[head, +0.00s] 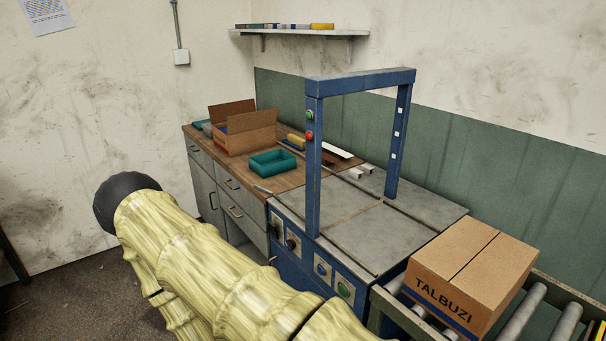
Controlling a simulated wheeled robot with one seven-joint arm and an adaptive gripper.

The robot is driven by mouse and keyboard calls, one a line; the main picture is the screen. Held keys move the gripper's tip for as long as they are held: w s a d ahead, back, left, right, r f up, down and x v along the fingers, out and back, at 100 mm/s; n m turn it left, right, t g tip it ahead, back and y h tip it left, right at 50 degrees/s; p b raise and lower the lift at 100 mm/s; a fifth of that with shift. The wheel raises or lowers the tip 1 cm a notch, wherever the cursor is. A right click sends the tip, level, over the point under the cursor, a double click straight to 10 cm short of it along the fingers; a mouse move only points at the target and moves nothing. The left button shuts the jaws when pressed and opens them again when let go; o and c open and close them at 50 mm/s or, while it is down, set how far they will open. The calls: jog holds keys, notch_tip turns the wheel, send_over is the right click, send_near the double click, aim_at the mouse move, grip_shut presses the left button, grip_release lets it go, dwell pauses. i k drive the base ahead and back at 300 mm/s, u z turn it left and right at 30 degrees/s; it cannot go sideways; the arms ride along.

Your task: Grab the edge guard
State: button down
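No edge guard can be picked out for certain. A long white strip (335,150) lies on the wooden worktop (262,182), behind the blue frame's left post, and could be one. A darker brown strip lies close to it, partly hidden by the post. Two small pale blocks (367,168) sit just to the right, by the machine's grey top. My arm, in a yellowish cover, crosses the lower left with a dark rounded joint. My gripper is not in view.
A blue arch (361,82) stands over the strapping machine's grey top (371,238). An open cardboard box (246,138) and a teal tray (272,172) occupy the worktop. A closed TALBUZI carton (462,275) rests on the roller conveyor (522,314) at right. A shelf (300,33) hangs above.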

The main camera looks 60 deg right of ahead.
aim_at(354, 173)
jog(key=u, duration=0.4)
jog(key=i, duration=0.85)
jog(key=z, duration=2.9)
jog(key=i, duration=0.5)
jog(key=u, duration=0.05)
jog(key=k, duration=0.5)
jog(key=u, duration=2.1)
jog(key=i, duration=1.6)
